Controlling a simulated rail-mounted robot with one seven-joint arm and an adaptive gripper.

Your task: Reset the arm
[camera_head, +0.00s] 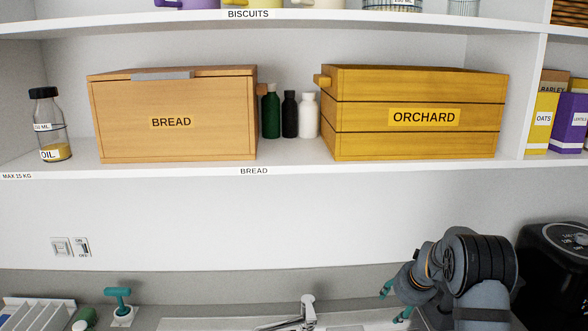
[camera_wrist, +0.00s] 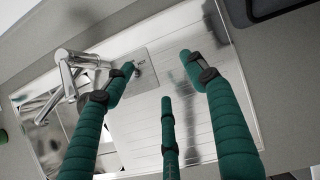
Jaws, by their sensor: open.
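My gripper (camera_head: 394,303) is at the lower right in the head view, below the shelf and beside the faucet. In the wrist view my gripper (camera_wrist: 158,70) shows green fingers spread apart with nothing between them. It hangs above the sink's ribbed drainboard (camera_wrist: 200,45). My dark grey arm covers part of the counter at the lower right of the head view.
A faucet (camera_head: 307,312) stands left of my gripper; it also shows in the wrist view (camera_wrist: 68,75). A black appliance (camera_head: 553,275) stands to the right. Above are the shelf edge (camera_head: 330,166), a BREAD box (camera_head: 170,140) and an ORCHARD crate (camera_head: 425,138).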

